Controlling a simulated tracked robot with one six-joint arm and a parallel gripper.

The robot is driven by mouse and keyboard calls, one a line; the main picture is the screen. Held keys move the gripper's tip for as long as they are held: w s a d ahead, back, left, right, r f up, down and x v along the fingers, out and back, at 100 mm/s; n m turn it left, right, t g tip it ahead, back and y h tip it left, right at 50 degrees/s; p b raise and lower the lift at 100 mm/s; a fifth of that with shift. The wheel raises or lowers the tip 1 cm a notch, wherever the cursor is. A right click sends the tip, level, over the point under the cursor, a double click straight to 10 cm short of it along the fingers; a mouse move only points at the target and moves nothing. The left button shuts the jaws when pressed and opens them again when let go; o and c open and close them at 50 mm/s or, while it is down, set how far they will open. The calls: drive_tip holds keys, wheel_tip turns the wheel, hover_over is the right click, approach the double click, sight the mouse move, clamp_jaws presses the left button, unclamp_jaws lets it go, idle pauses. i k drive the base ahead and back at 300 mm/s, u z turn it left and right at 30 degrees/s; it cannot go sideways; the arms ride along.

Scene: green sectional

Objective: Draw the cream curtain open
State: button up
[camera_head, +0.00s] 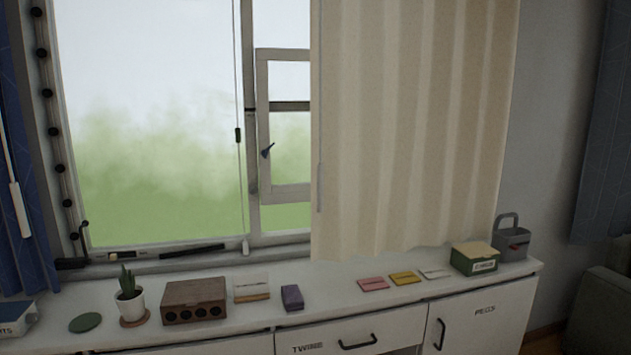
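The cream curtain (415,130) hangs in soft vertical folds over the right part of the window. Its left edge is at the middle of the picture, and its lower hem hangs just above the white cabinet top. A thin grey rod (320,185) hangs along its left edge. The window (160,130) is uncovered to the left, with a smaller framed pane (285,125) partly behind the curtain. My gripper is not in view.
The white cabinet top (345,307) below holds a potted cactus (130,304), a wooden box (194,302), a purple block (292,297), small cards, a green box (474,258) and a grey caddy (512,242). Blue curtains (605,140) hang at both sides. A green sofa (605,312) is at right.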

sight(410, 100)
drive_tip(key=u, duration=0.3)
drive_tip(key=i, duration=0.7)
drive_tip(key=u, duration=0.85)
drive_tip(key=i, duration=0.6)
drive_tip(key=u, duration=0.35)
